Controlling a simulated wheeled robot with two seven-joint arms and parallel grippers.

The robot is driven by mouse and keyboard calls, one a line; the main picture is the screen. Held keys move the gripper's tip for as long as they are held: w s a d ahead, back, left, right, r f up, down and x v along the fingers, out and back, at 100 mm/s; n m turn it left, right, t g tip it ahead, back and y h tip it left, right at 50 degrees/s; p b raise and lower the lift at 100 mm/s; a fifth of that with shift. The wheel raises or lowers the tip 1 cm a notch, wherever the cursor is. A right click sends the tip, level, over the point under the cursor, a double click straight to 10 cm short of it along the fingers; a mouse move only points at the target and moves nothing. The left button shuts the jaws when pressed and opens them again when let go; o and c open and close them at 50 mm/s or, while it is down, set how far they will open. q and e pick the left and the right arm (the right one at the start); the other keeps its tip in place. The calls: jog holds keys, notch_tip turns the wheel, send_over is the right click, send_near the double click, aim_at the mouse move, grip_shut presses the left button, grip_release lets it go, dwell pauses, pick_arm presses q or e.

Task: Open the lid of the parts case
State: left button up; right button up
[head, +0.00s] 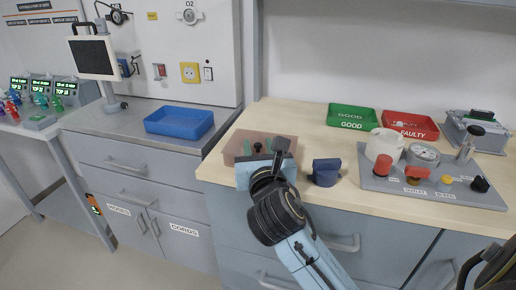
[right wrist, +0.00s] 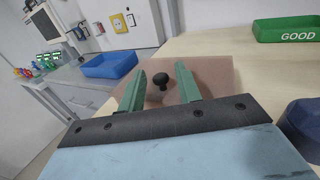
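The parts case (head: 232,150) is a low, brownish, see-through box near the left end of the wooden worktop. Its lid (right wrist: 215,72) looks flat and closed, with a small black knob (right wrist: 160,78) on it. My right gripper (head: 266,149) is over the case, and its wrist hides much of the case in the head view. In the right wrist view its two green fingers (right wrist: 161,88) are apart, with the knob between and just beyond them. I cannot tell whether either finger touches the knob. My left gripper is not in view.
A dark blue object (head: 325,172) stands close to the right of the case. A grey panel with knobs (head: 430,190), a green GOOD tray (head: 351,118) and a red FAULTY tray (head: 411,125) lie farther right. A blue tray (head: 179,122) sits on the lower counter at left.

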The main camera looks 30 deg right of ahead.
jog(key=shift+x, duration=0.75)
grip_shut()
